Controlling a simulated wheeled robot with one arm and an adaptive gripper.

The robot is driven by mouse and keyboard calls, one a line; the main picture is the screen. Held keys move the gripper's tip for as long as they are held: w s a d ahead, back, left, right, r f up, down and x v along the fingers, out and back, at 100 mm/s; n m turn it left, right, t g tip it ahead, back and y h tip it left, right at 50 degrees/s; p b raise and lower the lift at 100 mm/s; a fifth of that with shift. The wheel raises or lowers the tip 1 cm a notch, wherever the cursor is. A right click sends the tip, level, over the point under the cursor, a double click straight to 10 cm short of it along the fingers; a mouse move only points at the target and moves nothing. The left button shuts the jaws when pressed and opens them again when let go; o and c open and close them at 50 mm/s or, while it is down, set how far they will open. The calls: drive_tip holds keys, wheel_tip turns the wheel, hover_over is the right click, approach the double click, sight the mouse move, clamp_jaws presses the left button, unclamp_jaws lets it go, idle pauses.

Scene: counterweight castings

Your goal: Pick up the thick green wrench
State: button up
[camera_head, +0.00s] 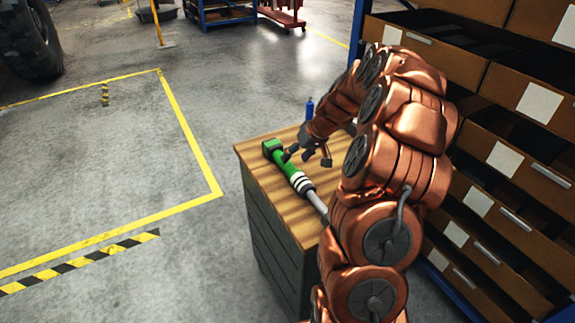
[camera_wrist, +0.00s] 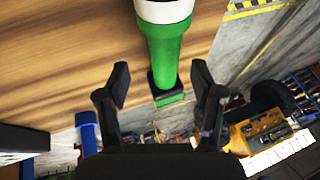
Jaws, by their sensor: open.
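The thick green wrench (camera_head: 286,168) lies on a wooden-topped cabinet (camera_head: 258,178). It has a green head, white and dark bands and a grey shaft running toward the near side, partly hidden by my arm. My gripper (camera_head: 308,154) is open beside the green part near the head. In the wrist view the green wrench (camera_wrist: 164,50) runs down between the two open fingers of my gripper (camera_wrist: 160,88). The fingers appear apart from it on both sides, with no visible contact.
A small blue bottle-like object (camera_head: 309,109) stands at the back of the cabinet top; a blue object also shows in the wrist view (camera_wrist: 87,130). A rack of brown drawers (camera_head: 500,160) stands close on the right. The floor to the left (camera_head: 100,180) is open, with yellow lines.

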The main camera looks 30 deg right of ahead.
sight(290, 163)
drive_tip(key=shift+a+p+x, duration=0.15)
drive_tip(key=shift+p+x, duration=0.25)
drive_tip(key=shift+x, duration=0.65)
drive_tip(key=shift+a+p+x, duration=0.15)
drive_tip(key=shift+p+x, duration=0.25)
drive_tip(key=shift+x, duration=0.6)
drive_tip(key=shift+s, duration=0.15)
clamp_jaws()
